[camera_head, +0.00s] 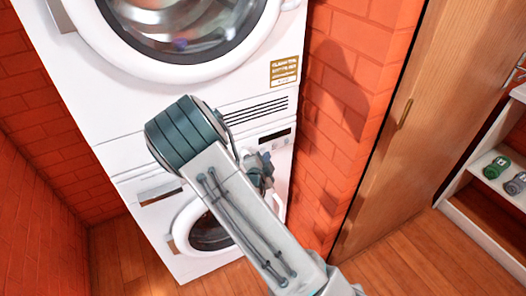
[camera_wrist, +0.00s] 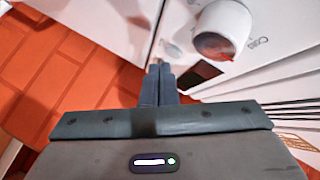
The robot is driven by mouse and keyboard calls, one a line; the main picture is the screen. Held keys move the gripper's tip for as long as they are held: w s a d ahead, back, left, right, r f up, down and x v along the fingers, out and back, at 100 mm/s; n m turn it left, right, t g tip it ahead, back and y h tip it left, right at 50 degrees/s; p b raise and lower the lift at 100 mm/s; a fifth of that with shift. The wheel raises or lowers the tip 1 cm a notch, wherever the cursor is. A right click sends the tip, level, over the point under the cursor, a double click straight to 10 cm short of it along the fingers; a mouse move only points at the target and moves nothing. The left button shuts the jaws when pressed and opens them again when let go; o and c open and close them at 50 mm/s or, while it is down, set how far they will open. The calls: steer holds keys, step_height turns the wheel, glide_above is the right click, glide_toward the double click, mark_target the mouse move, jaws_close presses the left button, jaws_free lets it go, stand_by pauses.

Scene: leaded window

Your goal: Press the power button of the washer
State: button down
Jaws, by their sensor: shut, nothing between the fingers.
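The washer (camera_head: 150,190) is the lower of two stacked white machines, with a round door low down and a dark display (camera_head: 275,137) on its control panel. My gripper (camera_head: 262,168) is by the right part of that panel, partly hidden by my arm. In the wrist view my gripper (camera_wrist: 159,68) has its two fingers together and empty, tips pointing at the white panel. A white knob (camera_wrist: 222,27) and a dark display (camera_wrist: 196,76) lie right of the fingertips. A small pale shape is just beyond the tips; I cannot tell whether it is the power button or whether the tips touch it.
The upper machine (camera_head: 180,68) has a large round glass door. A red brick wall (camera_head: 338,110) stands right of the machines, then a wooden door (camera_head: 420,120). A white shelf (camera_head: 476,215) with small items is at far right. Wooden floor (camera_head: 400,255) is open in front.

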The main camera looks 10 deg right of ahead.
steer(key=shift+w, duration=0.15)
stand_by(0.5)
steer(key=shift+w+a+b, duration=0.1)
steer(key=shift+w+b, duration=0.2)
steer(key=shift+b, duration=0.15)
steer(key=shift+w, duration=0.1)
stand_by(0.5)
steer(key=shift+s+b, duration=0.5)
steer(key=shift+s, duration=0.05)
steer(key=s+d+b, duration=0.2)
steer(key=s, duration=0.3)
steer(key=shift+s, duration=0.35)
